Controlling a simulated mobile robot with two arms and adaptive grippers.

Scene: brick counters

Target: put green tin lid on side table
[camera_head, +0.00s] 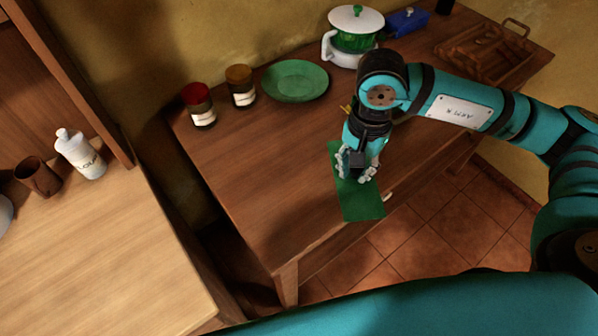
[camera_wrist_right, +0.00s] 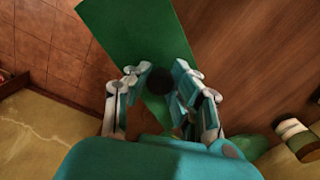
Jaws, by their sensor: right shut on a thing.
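The green tin lid (camera_head: 361,203) is a flat green rectangle at the front edge of the dark wooden side table (camera_head: 250,190) in the head view. My right gripper (camera_head: 357,178) is over it, shut on the lid, with fingers pointing down. In the right wrist view the green lid (camera_wrist_right: 140,45) reaches out beyond the fingers of the right gripper (camera_wrist_right: 157,90), with a dark round knob between the fingertips. The gripper hides part of the lid in the head view. I cannot tell whether the lid touches the tabletop. My left gripper is not in view.
A green plate (camera_head: 295,81), two jars (camera_head: 201,105) and a white-green pot (camera_head: 355,35) stand along the back. A wooden tray (camera_head: 484,52) and a blue box (camera_head: 407,21) are at back right. A lighter counter (camera_head: 100,255) is left, across a gap. The table's left front is clear.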

